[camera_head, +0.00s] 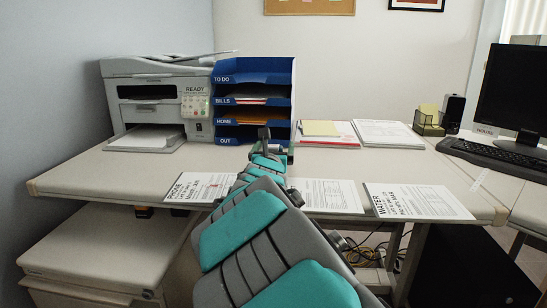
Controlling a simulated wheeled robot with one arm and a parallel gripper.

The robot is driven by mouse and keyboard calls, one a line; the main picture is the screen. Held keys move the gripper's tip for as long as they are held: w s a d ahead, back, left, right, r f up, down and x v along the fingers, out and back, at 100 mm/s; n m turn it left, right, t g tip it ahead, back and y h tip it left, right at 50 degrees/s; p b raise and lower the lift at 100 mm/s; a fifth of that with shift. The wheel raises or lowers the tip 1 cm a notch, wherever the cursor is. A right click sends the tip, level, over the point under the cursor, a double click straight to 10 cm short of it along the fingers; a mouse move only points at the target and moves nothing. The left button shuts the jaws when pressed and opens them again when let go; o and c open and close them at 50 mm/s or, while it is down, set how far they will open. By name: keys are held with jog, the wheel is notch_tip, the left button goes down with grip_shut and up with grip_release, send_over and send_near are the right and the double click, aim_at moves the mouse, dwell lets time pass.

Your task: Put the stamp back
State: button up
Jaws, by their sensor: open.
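I cannot make out a stamp; my arm and gripper cover the middle of the desk, and the stamp may be hidden there. My gripper (277,144) is at the end of the teal and grey arm, in front of the blue tray organizer (225,104). It is open, and nothing clear shows between its fingers. The organizer has shelves labelled TO DO, BILLS, HOME and OUT, with papers on some. A PHONE sheet (192,190) with a small red mark lies at the front left. A WATER sheet (420,202) lies at the front right.
A printer (155,92) stands left of the organizer. Another sheet (330,196) lies partly behind my arm. The desk's left front (95,175) is clear.

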jog(key=shift+w, duration=0.8)
jog(key=shift+c, duration=0.4)
grip_shut()
jog(key=shift+r, duration=0.1)
